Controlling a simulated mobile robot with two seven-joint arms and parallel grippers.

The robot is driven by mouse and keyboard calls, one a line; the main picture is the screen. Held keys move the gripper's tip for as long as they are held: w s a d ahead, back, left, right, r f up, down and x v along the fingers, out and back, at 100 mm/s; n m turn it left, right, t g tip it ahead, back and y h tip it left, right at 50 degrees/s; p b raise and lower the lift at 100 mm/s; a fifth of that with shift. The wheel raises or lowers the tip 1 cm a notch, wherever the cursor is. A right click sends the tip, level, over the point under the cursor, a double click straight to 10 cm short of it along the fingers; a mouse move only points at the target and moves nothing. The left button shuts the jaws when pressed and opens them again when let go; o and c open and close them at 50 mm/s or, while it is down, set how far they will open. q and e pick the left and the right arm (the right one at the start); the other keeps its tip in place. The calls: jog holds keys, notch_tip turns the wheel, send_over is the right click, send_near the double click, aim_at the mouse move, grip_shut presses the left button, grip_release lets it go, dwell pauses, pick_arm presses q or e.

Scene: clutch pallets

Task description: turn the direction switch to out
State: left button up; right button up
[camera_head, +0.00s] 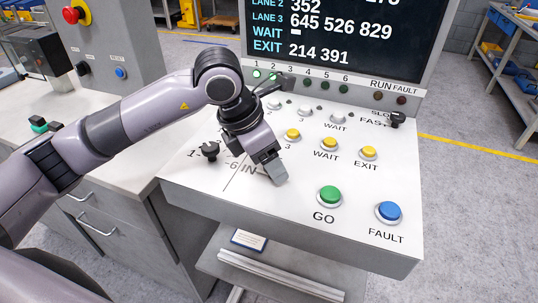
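The white sloping control panel (215,185) fills the middle of the view. The IN label (249,171) shows beside a dividing line on its left half. The direction switch itself is not visible; my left gripper and wrist cover the area just right of and behind this label. My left gripper (276,172) points down at the panel there, its grey fingertips low over or at the surface. I cannot tell whether the fingers are apart, touching the panel or around the switch. No OUT label is visible. My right gripper is not in view.
A black knob (209,149) with marks 1 and 6 stands left of my gripper. Yellow buttons, a green GO button (329,195) and a blue FAULT button (388,211) lie to the right. A black speed knob (397,118) and a display (335,50) are behind.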

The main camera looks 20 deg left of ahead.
pick_arm(q)
jog(key=c, duration=1)
jog(key=shift+c, duration=0.2)
jog(key=m+b, duration=0.2)
jog(key=shift+w+a+f+m+g+h+b, duration=0.1)
jog(key=shift+w+m+g+h+b, duration=0.05)
jog(key=shift+m+g+h+b, duration=0.2)
jog(key=m+g+b, duration=0.1)
jog(key=m, duration=0.1)
jog(key=shift+w+m+b, duration=0.1)
jog(key=shift+m+b, duration=0.25)
jog(key=m, duration=0.1)
jog(key=m+g+b, duration=0.1)
jog(key=m, duration=0.1)
jog(key=shift+w+g+h, duration=0.1)
jog(key=shift+g+h, duration=0.15)
jog(key=shift+w+r+m+g+b, duration=0.15)
jog(key=shift+m+g+b, duration=0.4)
jog(key=shift+m, duration=1.15)
